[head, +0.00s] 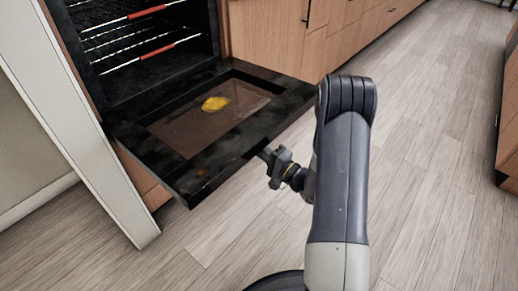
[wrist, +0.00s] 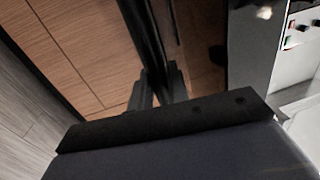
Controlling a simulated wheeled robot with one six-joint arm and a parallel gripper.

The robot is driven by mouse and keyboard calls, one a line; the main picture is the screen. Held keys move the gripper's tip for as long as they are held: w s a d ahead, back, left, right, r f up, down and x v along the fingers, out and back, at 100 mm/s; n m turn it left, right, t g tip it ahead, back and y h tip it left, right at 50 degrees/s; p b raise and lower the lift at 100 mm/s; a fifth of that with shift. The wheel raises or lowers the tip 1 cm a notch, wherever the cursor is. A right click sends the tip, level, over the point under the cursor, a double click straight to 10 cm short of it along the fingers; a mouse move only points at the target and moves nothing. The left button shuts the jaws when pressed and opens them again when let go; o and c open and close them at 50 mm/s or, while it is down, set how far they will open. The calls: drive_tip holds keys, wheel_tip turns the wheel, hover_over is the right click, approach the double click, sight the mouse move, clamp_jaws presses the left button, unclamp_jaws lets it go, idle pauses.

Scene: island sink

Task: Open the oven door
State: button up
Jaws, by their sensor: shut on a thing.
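The oven door (head: 257,113) is swung down, about flat, in the head view, with its inner glass facing up. The dark oven cavity (head: 128,72) stands open behind it. My gripper (head: 266,154) is at the door's outer front edge. In the wrist view, my gripper's fingers (wrist: 160,88) close around a dark bar-like part of the oven door (wrist: 144,40). I cannot tell whether this is the handle or the edge itself.
Wire racks (head: 130,42) with red-orange front strips are inside the oven. A yellow patch (head: 215,103) shows on the door glass. Wooden cabinets (head: 262,38) stand to the right of the oven, a white panel (head: 75,120) to its left. The wooden floor (head: 430,150) is clear at right.

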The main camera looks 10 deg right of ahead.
sight(259, 132)
drive_tip(key=shift+r, duration=0.15)
clamp_jaws()
drive_tip(key=shift+r, duration=0.15)
wheel_tip(259, 132, up, 7)
drive_tip(key=p, duration=0.5)
drive_tip(key=o, duration=0.6)
unclamp_jaws()
drive_tip(key=shift+o, duration=0.2)
